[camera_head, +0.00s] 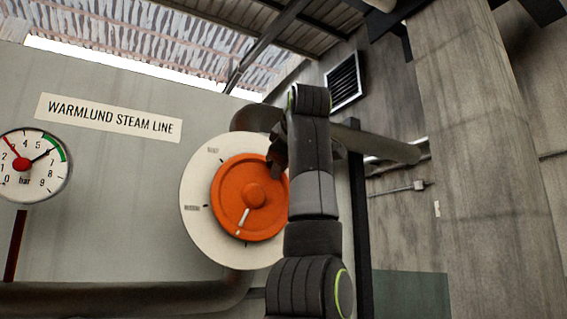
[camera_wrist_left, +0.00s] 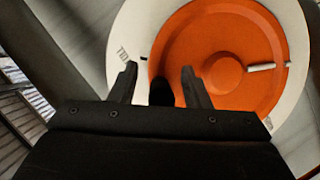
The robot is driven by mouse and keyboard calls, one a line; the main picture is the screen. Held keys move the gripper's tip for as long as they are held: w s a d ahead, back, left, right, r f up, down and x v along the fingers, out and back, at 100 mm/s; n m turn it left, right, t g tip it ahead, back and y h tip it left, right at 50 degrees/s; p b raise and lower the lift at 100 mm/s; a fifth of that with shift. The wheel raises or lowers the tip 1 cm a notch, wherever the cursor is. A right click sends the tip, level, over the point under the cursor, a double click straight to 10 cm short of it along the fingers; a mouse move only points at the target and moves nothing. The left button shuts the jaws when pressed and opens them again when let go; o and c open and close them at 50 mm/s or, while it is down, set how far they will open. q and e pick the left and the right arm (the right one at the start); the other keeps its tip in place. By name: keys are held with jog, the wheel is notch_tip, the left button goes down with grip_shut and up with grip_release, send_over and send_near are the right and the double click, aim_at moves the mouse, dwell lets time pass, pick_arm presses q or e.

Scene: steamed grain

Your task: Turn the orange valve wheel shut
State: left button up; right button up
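The orange valve wheel (camera_head: 232,185) sits on a round white dial plate (camera_head: 197,228) on the grey wall. A white mark on the wheel points down and slightly left in the head view. My left gripper (camera_head: 276,152) is at the wheel's upper right rim there, partly hidden by its own arm, which covers the wheel's right edge. In the left wrist view my left gripper (camera_wrist_left: 160,84) is open before the wheel (camera_wrist_left: 205,35). A dark rounded piece (camera_wrist_left: 160,92), perhaps a handle, shows between the fingers, with gaps on both sides. My right gripper is not in view.
A round pressure gauge (camera_head: 40,175) and a "WARMLUND STEAM LINE" sign (camera_head: 110,117) are on the wall at left. A pipe (camera_head: 120,298) runs along the bottom. A dark post (camera_head: 360,230) and a concrete column (camera_head: 485,150) stand at right.

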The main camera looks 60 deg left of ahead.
pick_arm(q)
jog(key=shift+s+d, duration=0.2)
jog(key=shift+d, duration=0.15)
jog(key=b+v, duration=0.3)
jog(key=v, duration=1.3)
jog(key=shift+d, duration=0.3)
jog(key=shift+r, duration=0.1)
